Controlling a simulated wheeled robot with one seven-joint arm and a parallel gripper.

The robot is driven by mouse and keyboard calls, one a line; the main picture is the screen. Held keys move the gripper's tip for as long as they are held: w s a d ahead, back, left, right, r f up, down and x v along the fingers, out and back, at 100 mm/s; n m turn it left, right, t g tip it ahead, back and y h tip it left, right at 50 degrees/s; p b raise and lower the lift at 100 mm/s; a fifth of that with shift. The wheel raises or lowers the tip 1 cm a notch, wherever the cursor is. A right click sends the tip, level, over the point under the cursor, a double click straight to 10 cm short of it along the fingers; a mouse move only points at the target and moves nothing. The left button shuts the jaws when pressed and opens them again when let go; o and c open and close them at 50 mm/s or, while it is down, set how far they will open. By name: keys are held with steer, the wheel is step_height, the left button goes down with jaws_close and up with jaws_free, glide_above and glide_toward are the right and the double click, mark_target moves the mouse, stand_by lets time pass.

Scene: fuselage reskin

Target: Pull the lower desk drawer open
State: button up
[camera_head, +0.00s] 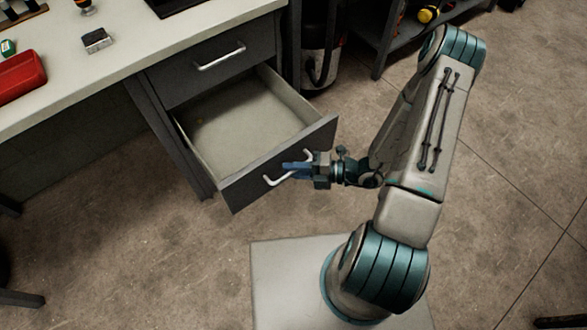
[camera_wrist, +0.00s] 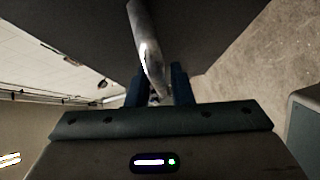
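The lower desk drawer (camera_head: 250,130) stands well open in the head view, with a pale, empty-looking inside. Its dark front (camera_head: 245,190) carries a light bar handle (camera_head: 272,181). My gripper (camera_head: 297,168) is at this handle, with its blue fingers around the bar. In the wrist view the handle (camera_wrist: 147,45) runs down between the two blue fingers (camera_wrist: 158,88), and they appear closed on it. The exact contact at the fingertips is partly hidden. The upper drawer (camera_head: 210,70) is shut above, with its own bar handle (camera_head: 220,57).
The desk top (camera_head: 110,60) holds a red tray (camera_head: 20,76) and a small metal-and-black block (camera_head: 97,41). A dark shelf (camera_head: 400,45) stands behind my arm at the back right. The floor (camera_head: 190,270) in front of the drawer is clear apart from my base.

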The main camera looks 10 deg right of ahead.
steer(key=p+v, duration=0.2)
steer(key=v, duration=1.2)
steer(key=shift+a, duration=0.1)
steer(key=s+a+r+m+h+p, duration=0.1)
steer(key=r+m+h+p, duration=0.7)
steer(key=r+m, duration=0.8)
steer(key=s+a+r+m+h+p, duration=0.2)
steer(key=r+m+h+p, duration=0.6)
steer(key=r, duration=2.4)
steer(key=s+m+p, duration=0.2)
steer(key=m+p, duration=0.1)
steer(key=m, duration=0.5)
steer(key=shift+s+a+r+g, duration=0.15)
steer(key=shift+s+r+g, duration=0.1)
steer(key=shift+r+g, duration=0.15)
